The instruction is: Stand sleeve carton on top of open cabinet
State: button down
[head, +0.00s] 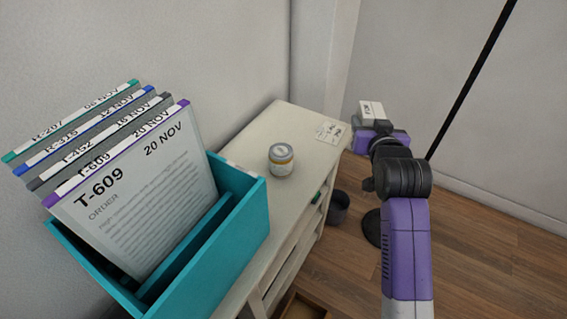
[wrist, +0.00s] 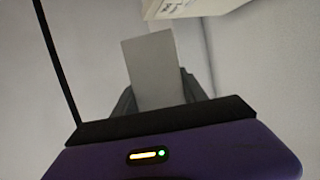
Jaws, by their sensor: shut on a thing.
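The sleeve carton is a small pale box with dark print (head: 371,109); in the head view it shows at the end of my arm. My gripper (wrist: 160,92) is shut on the carton, whose plain grey face (wrist: 152,68) stands between the dark fingers in the wrist view. In the head view the fingers are mostly hidden behind my purple wrist. The open cabinet (head: 255,150) is white with open shelves below. The carton appears beside the cabinet's far right end; its height above the top is hard to tell.
A small lidded jar (head: 281,159) stands mid-top on the cabinet. A printed card (head: 330,131) lies at its far right corner. A teal file box (head: 240,215) with several order sheets fills the near end. A dark pole (head: 468,85) rises from the floor beyond my arm.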

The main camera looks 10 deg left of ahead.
jog(key=w+a+r+n+g+y+b, duration=0.1)
jog(key=w+a+r+n+y+b, duration=0.3)
jog(key=w+a+r+b, duration=0.65)
jog(key=n+g+y+b, duration=0.4)
jog(key=y+b, duration=0.1)
jog(key=b, duration=0.1)
send_over(292, 143)
notch_tip(292, 143, down, 13)
jog(key=shift+a+f+b, duration=0.1)
jog(key=shift+f+b, duration=0.55)
jog(key=shift+f, duration=2.6)
